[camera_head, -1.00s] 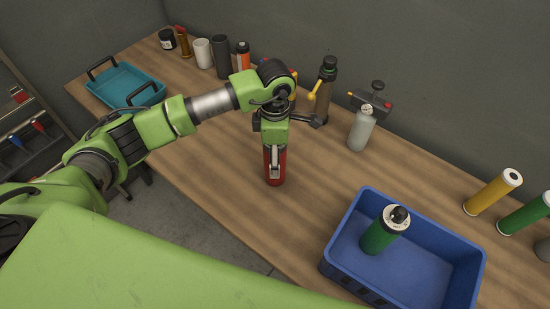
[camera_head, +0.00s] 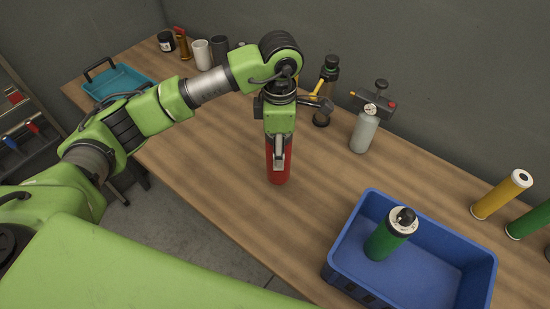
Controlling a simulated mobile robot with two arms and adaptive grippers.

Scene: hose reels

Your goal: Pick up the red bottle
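The red bottle (camera_head: 279,178) is upright near the middle of the wooden table, in the head view. My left gripper (camera_head: 279,155) comes down over it from above, with one finger lying against the near side of the bottle. It looks shut on the bottle. The gripper hides the bottle's top and the far finger. The bottle's base seems slightly raised, but I cannot tell how far it is from the table. My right gripper is not in view.
A blue bin (camera_head: 438,270) holding a green bottle (camera_head: 390,235) stands at front right. A grey bottle (camera_head: 365,130) is behind right. A teal tray (camera_head: 122,85) and several containers line the back left. Yellow (camera_head: 500,195) and green cylinders stand far right. The table (camera_head: 225,165) left of the bottle is clear.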

